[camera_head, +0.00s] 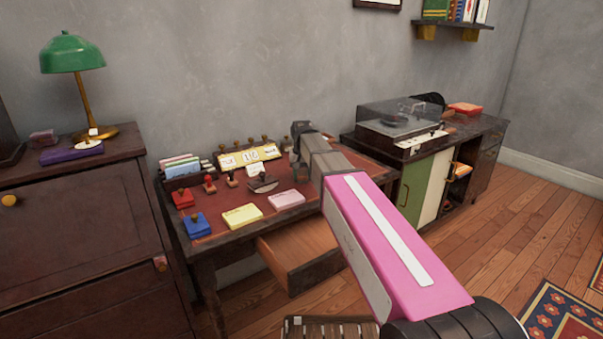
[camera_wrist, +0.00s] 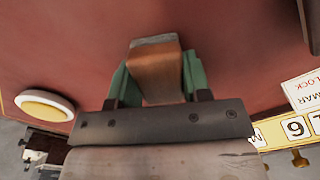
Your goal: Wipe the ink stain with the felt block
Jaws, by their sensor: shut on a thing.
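In the wrist view, my gripper (camera_wrist: 156,82) has its green fingers on either side of a brown block with a grey edge. It looks like the felt block (camera_wrist: 155,70) and is held between the fingers. In the head view, my gripper (camera_head: 300,130) is over the back right part of the desk, beside the calendar; my arm hides its fingertips and the block. The red desk top (camera_head: 222,238) shows below. I cannot make out the ink stain in either view; my arm covers part of the desk top.
A calendar (camera_head: 250,156), a rocker blotter (camera_head: 263,183), several stamps, a red pad (camera_head: 183,199), a blue pad (camera_head: 196,225), yellow notes (camera_head: 242,215) and pink notes (camera_head: 287,199) stand on the desk. A drawer (camera_head: 300,250) is open in front. A record player (camera_head: 400,117) is right.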

